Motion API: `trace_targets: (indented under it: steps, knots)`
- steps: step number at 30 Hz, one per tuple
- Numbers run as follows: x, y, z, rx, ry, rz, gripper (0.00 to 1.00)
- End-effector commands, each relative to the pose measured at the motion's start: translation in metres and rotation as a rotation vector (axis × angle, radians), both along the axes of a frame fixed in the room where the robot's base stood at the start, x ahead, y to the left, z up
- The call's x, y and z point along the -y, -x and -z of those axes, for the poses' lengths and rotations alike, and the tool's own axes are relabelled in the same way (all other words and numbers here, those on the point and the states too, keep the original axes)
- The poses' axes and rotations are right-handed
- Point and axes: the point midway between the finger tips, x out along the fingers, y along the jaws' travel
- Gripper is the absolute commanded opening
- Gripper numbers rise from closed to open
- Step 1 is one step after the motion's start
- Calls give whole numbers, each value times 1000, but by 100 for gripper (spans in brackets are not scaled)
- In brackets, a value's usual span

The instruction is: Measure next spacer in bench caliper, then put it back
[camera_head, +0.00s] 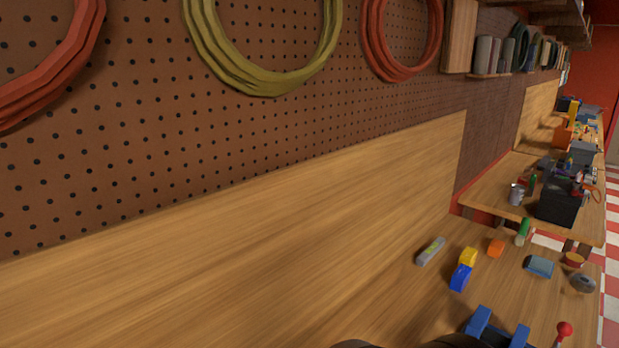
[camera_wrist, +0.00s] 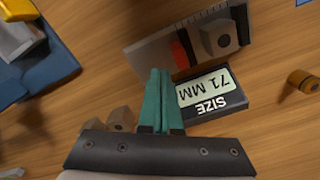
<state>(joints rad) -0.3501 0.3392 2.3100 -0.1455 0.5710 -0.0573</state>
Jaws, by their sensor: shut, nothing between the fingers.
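In the wrist view my gripper (camera_wrist: 160,75) has its teal fingers shut together, with nothing between them. Just beyond the fingertips is the bench caliper (camera_wrist: 150,50), a grey plate with scale marks and a red jaw part (camera_wrist: 181,52). A grey-brown block with a dark hole, seemingly a spacer (camera_wrist: 220,38), sits at the caliper to the right of the red part. I cannot tell whether the jaws touch it. More small brownish blocks (camera_wrist: 121,118) show at lower left, partly hidden by my gripper.
A blue tray (camera_wrist: 60,62) with yellow and grey items is at the left of the wrist view. A brown cylinder (camera_wrist: 303,81) lies at right. In the head view, blue and yellow blocks (camera_head: 461,277), a red-knobbed lever (camera_head: 564,329) and other items stand on the bench.

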Motion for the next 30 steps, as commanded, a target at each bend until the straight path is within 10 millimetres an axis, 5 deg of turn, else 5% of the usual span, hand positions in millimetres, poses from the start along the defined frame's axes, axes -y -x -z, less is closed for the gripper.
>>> trace_targets:
  steps: [30]
  knots:
    - [0, 0, 51, -1, 0, -1, 0]
